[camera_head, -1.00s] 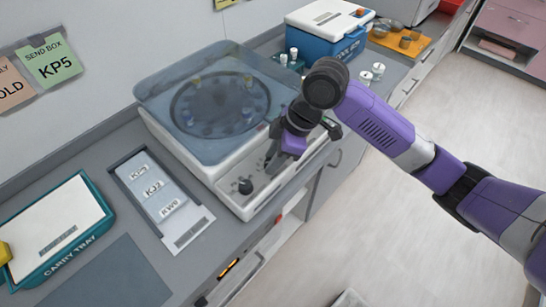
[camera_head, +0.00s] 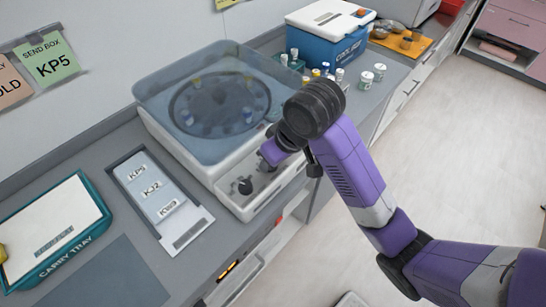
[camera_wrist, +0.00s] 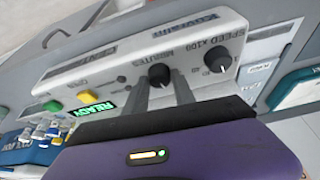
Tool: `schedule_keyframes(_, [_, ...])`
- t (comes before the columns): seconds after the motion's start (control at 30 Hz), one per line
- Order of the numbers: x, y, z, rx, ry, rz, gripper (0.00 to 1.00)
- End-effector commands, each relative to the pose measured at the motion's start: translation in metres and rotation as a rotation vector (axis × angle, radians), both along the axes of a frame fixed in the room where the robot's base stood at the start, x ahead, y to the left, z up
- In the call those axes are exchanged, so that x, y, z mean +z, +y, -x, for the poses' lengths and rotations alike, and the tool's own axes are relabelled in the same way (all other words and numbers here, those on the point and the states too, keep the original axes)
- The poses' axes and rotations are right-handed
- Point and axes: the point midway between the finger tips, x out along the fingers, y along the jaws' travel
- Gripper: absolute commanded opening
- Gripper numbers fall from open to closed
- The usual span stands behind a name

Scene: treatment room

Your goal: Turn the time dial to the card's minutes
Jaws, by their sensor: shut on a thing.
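The centrifuge (camera_head: 185,155) stands on the counter with its clear bluish lid down. On its front panel, the wrist view shows the black time dial (camera_wrist: 160,76), labelled MINUTES. The black SPEED X100 dial (camera_wrist: 218,60) is to its right; it also shows in the head view (camera_head: 243,186). My gripper (camera_wrist: 166,88) is shut on the time dial, one finger on each side. In the head view my gripper (camera_head: 266,163) hides most of that dial. The dial's exact setting is too small to read. I cannot make out a card giving minutes.
A blue cool box (camera_head: 325,45) and several small bottles stand behind my arm.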

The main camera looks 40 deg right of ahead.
Motion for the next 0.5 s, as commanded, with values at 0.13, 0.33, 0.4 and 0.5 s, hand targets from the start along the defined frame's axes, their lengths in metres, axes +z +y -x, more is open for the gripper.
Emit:
schedule_keyframes(0.13, [0.0013,0.0027,0.0005,-0.068,0.003,-0.003,0.00])
schedule_keyframes(0.33, [0.0010,0.0017,0.0003,-0.137,0.003,0.001,0.00])
schedule_keyframes(0.4, [0.0007,0.0018,0.0002,-0.152,0.003,0.000,0.00])
schedule_keyframes(0.5, [0.0003,0.0016,0.0001,-0.168,0.002,0.001,0.00])
